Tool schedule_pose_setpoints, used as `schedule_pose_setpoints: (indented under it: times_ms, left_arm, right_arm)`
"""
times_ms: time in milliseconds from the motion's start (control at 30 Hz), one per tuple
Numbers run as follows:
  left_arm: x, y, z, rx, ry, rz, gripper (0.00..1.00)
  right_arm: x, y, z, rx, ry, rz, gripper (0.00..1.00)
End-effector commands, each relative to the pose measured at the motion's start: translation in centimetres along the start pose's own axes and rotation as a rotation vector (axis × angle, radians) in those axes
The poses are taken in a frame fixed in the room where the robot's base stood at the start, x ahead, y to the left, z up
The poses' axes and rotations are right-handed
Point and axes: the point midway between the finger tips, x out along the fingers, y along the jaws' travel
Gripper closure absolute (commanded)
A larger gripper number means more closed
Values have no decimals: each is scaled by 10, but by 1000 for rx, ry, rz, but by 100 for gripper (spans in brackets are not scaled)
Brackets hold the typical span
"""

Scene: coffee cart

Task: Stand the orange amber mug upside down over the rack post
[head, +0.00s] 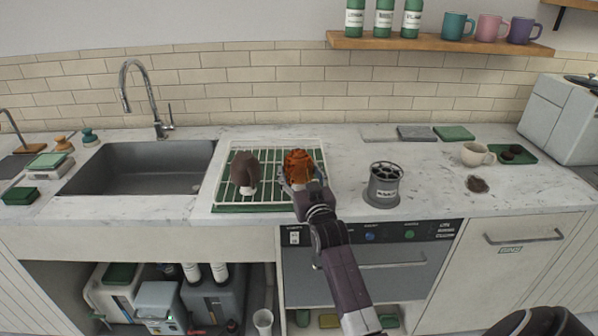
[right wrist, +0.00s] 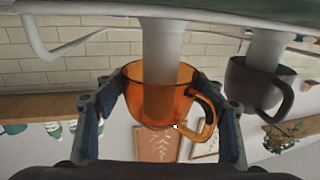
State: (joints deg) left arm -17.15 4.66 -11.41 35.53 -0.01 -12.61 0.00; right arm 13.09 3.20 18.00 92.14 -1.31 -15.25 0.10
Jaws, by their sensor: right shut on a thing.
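The orange amber mug (head: 299,165) is upside down at the right part of the white wire rack (head: 272,148) in the head view. The right wrist view shows the scene inverted. There a white rack post (right wrist: 162,45) runs into the mouth of the see-through amber mug (right wrist: 160,97) and shows through its wall. The mug's handle points to the right in that view. My right gripper (head: 302,184) is shut on the mug, with one finger on each side. My left gripper is not in view.
A dark brown mug (head: 244,168) hangs upside down on the neighbouring post, left of the amber mug. A grey canister (head: 383,186) stands right of the rack. The sink (head: 140,168) lies to the left. A cream cup (head: 477,155) stands farther right.

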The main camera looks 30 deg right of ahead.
Motion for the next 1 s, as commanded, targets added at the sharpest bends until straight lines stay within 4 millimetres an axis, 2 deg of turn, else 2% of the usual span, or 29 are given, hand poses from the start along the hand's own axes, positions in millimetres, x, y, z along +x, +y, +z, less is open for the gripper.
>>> schedule_pose_setpoints:
  times_ms: [533, 567, 700, 1000]
  left_arm:
    - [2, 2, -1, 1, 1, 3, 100]
    - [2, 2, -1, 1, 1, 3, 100]
    - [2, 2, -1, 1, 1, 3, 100]
    - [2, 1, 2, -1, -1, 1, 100]
  right_arm:
    - [0, 0, 5, 0, 1, 0, 64]
    - [0, 0, 5, 0, 2, 0, 33]
    - [0, 0, 5, 0, 1, 0, 18]
    - [-1, 0, 6, 0, -2, 0, 16]
